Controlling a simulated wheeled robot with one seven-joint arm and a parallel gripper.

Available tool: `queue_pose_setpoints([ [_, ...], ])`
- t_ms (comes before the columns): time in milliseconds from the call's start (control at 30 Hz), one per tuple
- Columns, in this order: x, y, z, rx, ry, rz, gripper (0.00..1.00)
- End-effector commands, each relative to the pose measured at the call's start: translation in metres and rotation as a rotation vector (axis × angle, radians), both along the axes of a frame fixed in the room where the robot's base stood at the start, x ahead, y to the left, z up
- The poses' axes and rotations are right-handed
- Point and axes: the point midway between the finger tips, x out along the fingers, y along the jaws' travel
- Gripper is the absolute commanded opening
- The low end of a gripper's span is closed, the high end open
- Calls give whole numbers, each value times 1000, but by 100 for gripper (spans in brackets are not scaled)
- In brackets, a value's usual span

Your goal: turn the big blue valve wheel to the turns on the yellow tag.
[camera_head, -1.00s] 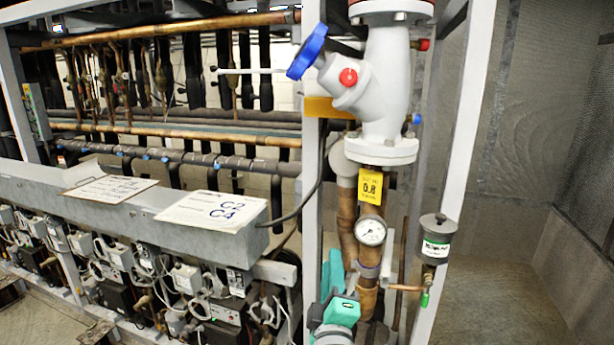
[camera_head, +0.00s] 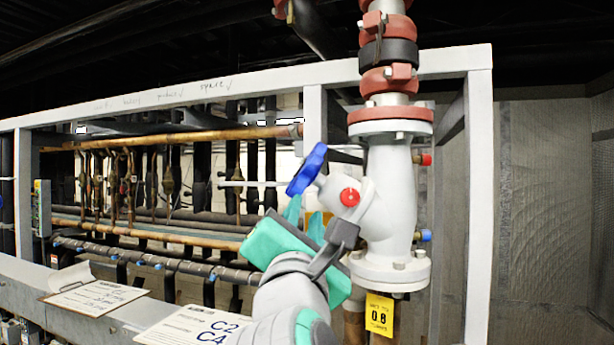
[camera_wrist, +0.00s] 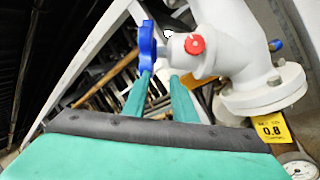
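The blue valve wheel (camera_head: 307,169) sits edge-on at the left end of a stem on the white valve body (camera_head: 392,200). It also shows in the wrist view (camera_wrist: 147,46), at the tip of the left finger. My gripper (camera_head: 305,205) is just below the wheel, with its two teal fingers pointing up toward it. The fingers are apart with nothing between them (camera_wrist: 160,78); whether the left fingertip touches the wheel I cannot tell. The yellow tag (camera_head: 380,314) hangs under the valve's lower flange and reads 0.8; its smaller print is unreadable.
A red cap (camera_head: 349,197) is on the valve beside the wheel. A grey frame post (camera_head: 479,200) stands to the right. Copper and dark pipes (camera_head: 150,225) run behind to the left. A round gauge (camera_wrist: 301,168) is below the tag.

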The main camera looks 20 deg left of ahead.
Motion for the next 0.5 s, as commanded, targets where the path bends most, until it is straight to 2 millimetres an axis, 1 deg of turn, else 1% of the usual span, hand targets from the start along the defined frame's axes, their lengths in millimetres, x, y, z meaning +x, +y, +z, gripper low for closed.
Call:
queue_pose_setpoints([
  [33,-7,1,10,-30,-16,-15,25],
  [100,-13,2,19,-63,-29,-33,25],
  [267,-21,5,30,-104,-45,-56,25],
  [367,-18,6,33,-111,-46,-59,25],
  [500,-2,10,37,-109,-44,-58,25],
])
